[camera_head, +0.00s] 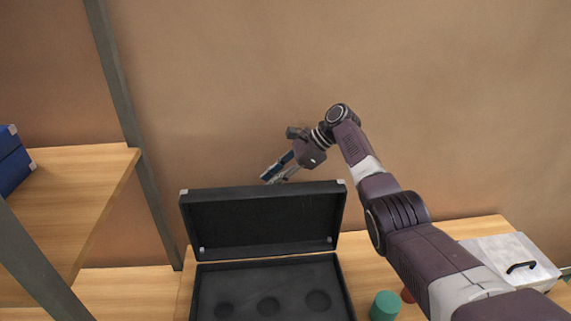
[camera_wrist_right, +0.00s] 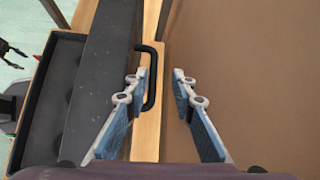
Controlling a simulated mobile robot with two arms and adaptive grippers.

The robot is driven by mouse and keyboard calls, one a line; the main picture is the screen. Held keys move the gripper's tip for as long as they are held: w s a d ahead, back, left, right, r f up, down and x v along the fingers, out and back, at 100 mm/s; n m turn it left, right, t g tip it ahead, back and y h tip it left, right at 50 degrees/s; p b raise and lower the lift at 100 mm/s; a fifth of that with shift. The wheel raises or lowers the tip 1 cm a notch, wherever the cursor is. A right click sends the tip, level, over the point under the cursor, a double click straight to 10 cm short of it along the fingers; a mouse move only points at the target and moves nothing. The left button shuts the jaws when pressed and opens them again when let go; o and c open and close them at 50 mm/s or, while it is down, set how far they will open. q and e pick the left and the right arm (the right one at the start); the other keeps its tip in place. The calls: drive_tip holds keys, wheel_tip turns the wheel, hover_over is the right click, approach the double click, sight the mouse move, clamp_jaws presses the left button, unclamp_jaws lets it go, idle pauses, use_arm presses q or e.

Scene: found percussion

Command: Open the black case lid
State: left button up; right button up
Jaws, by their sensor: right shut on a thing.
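The black case (camera_head: 200,294) sits on the wooden surface, with round recesses in its dark inner tray. Its lid (camera_head: 262,222) stands raised at the back, its inside facing me. My right gripper (camera_head: 271,179) is behind the lid's top edge, near its right half. In the right wrist view my right gripper (camera_wrist_right: 160,82) is at the black case handle (camera_wrist_right: 154,76) on the lid, one blue-padded finger passing by the handle's loop. A small dark pronged part at that view's left edge may be my left gripper, too unclear to judge.
A teal cylinder (camera_head: 385,306) and a partly hidden red object (camera_head: 407,295) stand right of the case. A white case with a black handle (camera_head: 518,267) lies farther right. A wooden shelf (camera_head: 75,190) with blue boxes (camera_head: 13,163) is at left. The wall (camera_head: 230,90) is close behind.

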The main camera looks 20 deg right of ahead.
use_arm(q)
drive_tip(key=shift+d+r, duration=0.15)
drive_tip(key=shift+d, duration=0.05)
use_arm(e)
drive_tip(key=v, duration=0.8)
use_arm(q)
drive_tip(key=shift+s, duration=0.1)
use_arm(e)
drive_tip(key=shift+r, duration=0.1)
